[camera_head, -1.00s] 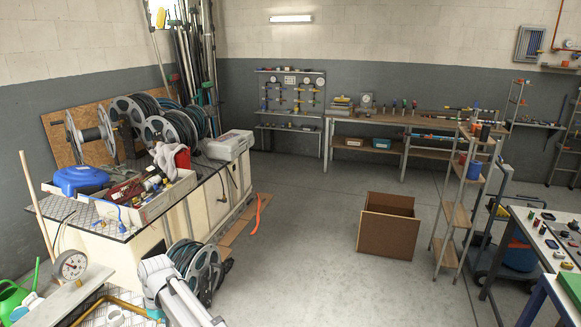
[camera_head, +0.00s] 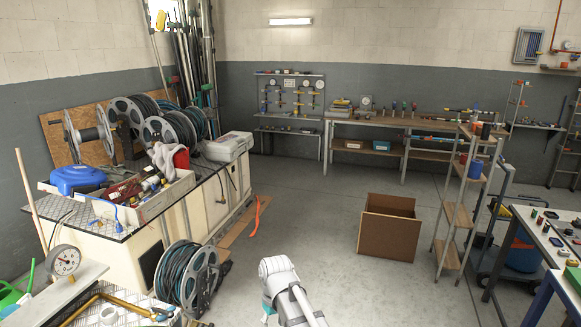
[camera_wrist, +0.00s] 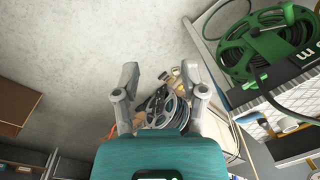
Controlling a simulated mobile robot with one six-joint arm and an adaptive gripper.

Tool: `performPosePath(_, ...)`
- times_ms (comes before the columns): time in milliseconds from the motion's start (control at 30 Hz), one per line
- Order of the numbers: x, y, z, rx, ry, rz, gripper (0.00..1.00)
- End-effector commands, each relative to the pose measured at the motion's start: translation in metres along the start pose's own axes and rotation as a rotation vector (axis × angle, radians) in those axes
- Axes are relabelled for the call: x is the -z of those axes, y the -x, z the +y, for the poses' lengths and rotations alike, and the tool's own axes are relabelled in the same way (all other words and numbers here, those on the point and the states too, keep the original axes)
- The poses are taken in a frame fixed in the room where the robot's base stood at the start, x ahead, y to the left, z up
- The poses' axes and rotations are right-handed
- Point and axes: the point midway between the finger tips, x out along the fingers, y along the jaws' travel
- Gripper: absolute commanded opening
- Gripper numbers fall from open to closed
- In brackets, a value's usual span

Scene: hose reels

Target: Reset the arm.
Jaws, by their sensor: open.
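My arm shows in the head view as a white link rising from the bottom edge, right of the floor hose reel. My gripper (camera_wrist: 160,88) shows in the wrist view with its two grey fingers spread wide and nothing between them. Beyond the fingers, well apart from them, lies a hose reel (camera_wrist: 165,112) on the floor; in the head view this reel (camera_head: 188,275) stands against the front of the workbench. The fingertips are not clearly visible in the head view.
The cream workbench (camera_head: 150,225) on the left carries several hose reels, a blue case (camera_head: 77,180) and a tray. A green hose reel (camera_wrist: 265,45) is at the upper right of the wrist view.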

Motion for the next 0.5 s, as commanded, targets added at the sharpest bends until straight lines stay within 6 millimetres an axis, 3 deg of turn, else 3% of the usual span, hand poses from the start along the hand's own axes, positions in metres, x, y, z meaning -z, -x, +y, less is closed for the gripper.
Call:
performPosePath(33,-0.015,-0.006,0.015,-0.005,-0.042,0.004,0.55)
performPosePath(200,-0.051,-0.013,0.059,-0.023,-0.170,0.016,0.55)
performPosePath(500,-0.120,-0.028,0.123,-0.053,-0.397,0.033,0.55)
